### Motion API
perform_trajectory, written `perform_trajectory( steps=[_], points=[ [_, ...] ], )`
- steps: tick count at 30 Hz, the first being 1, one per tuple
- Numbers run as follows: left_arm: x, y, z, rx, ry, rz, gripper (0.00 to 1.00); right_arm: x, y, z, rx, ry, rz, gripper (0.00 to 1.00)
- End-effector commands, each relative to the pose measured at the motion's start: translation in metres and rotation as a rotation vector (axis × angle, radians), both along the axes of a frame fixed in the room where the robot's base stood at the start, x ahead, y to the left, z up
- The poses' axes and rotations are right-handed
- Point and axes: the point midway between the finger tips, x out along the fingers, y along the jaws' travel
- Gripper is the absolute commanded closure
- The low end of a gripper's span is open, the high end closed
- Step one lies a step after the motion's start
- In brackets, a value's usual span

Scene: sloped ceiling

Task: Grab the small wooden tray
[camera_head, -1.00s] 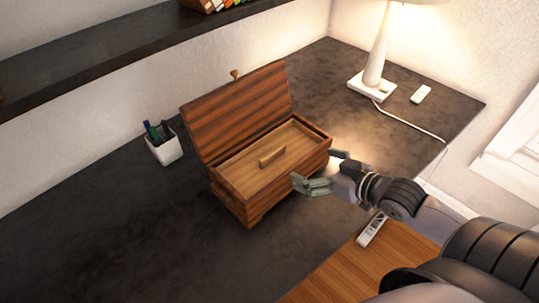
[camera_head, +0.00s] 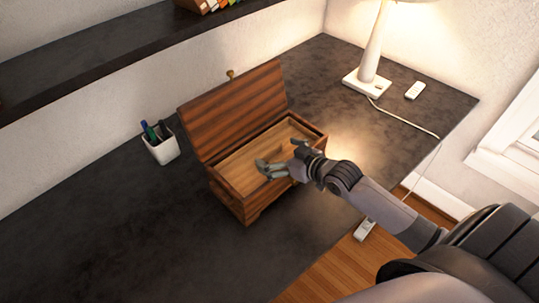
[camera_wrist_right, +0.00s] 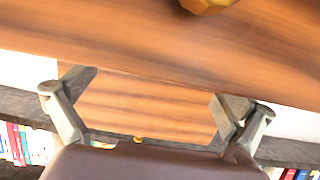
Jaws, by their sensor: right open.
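An open wooden box (camera_head: 232,201) stands on the dark desk, its striped lid (camera_head: 235,108) raised at the back. The small wooden tray (camera_head: 238,163) lies inside it, lighter in colour. My right gripper (camera_head: 278,156) is open over the right part of the box, coming in from the right. It hides part of the tray and most of its raised handle. I cannot tell whether the fingers touch the handle. The right wrist view shows both spread fingers, with wooden surfaces (camera_wrist_right: 150,38) close by and nothing clearly held. My left gripper is not in view.
A white pen cup (camera_head: 161,147) stands left of the box. A lamp (camera_head: 369,80), its cord and a small white object (camera_head: 415,90) are at the back right. A dark shelf (camera_head: 100,62) runs along the wall. The desk's front left is clear.

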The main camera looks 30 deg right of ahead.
Motion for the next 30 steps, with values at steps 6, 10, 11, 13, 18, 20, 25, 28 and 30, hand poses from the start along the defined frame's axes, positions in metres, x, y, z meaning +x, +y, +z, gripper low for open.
perform_trajectory(
  steps=[6, 10, 11, 13, 18, 20, 25, 28, 30],
  points=[
    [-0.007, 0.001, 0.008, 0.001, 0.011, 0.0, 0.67, 0.026, 0.008, -0.011, 0.001, -0.002, -0.002, 0.0],
    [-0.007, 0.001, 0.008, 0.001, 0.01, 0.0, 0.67, 0.031, 0.01, -0.014, -0.001, -0.001, 0.0, 0.0],
    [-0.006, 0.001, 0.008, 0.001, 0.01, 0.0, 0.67, 0.031, 0.01, -0.015, -0.001, -0.001, 0.0, 0.0],
    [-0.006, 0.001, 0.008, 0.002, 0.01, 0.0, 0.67, 0.031, 0.01, -0.015, -0.001, 0.0, 0.0, 0.0],
    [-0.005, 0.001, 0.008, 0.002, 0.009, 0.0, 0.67, 0.03, 0.01, -0.015, -0.001, 0.0, -0.001, 0.05],
    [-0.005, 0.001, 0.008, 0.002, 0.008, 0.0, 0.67, 0.03, 0.01, -0.015, -0.001, 0.0, -0.001, 0.09],
    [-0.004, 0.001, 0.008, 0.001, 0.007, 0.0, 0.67, 0.03, 0.01, -0.015, -0.001, 0.0, -0.001, 0.21],
    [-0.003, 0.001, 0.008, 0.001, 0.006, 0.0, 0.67, 0.03, 0.01, -0.015, -0.001, 0.0, -0.001, 0.27],
    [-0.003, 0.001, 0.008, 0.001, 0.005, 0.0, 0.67, 0.03, 0.01, -0.015, -0.001, 0.0, -0.001, 0.32]
  ],
)
